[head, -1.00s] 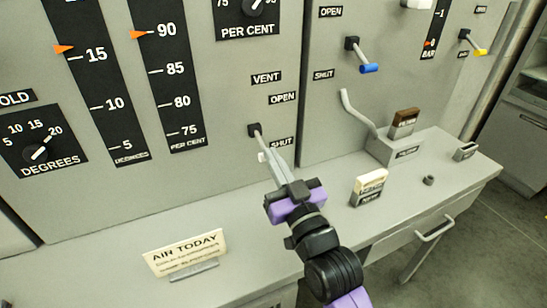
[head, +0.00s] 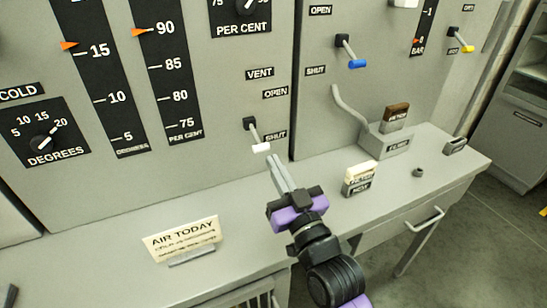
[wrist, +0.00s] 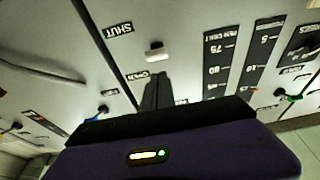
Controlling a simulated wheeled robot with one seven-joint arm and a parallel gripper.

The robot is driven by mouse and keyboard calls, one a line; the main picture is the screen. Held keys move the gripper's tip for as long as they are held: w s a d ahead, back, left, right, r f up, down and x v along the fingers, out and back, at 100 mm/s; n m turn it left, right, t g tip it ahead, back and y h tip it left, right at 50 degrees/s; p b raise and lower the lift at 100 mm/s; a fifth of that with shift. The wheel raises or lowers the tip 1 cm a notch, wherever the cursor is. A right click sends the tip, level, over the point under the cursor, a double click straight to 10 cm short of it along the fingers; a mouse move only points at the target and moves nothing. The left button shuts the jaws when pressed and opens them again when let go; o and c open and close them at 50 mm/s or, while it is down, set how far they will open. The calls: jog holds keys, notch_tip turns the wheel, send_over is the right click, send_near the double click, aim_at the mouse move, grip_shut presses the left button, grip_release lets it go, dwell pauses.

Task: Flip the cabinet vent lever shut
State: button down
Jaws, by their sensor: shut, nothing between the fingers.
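The vent lever has a dark pivot (head: 249,123) and a white tip (head: 261,147) on the grey cabinet front. It points down and slightly right, its tip just left of and below the SHUT label (head: 276,137). The OPEN label (head: 275,93) and VENT label (head: 259,73) sit above it. My gripper (head: 274,158) is shut and empty, its fingertips just below and right of the white tip, with a small gap showing. The wrist view is upside down there; it shows the white tip (wrist: 154,52) beyond my dark fingers (wrist: 157,78).
A blue-tipped lever (head: 357,64) and a yellow-tipped lever (head: 467,48) are on the panel to the right. A bent grey handle (head: 352,108) rises from a box on the ledge. An AIR TODAY sign (head: 182,238) and a cream-topped block (head: 360,176) stand on the ledge.

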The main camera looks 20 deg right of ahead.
jog(key=f, duration=0.1)
jog(key=s+f+b, duration=0.1)
jog(key=f, duration=0.1)
jog(key=s+f+b, duration=0.1)
jog(key=f, duration=0.1)
jog(key=shift+s+f, duration=0.15)
jog(key=shift+f, duration=0.05)
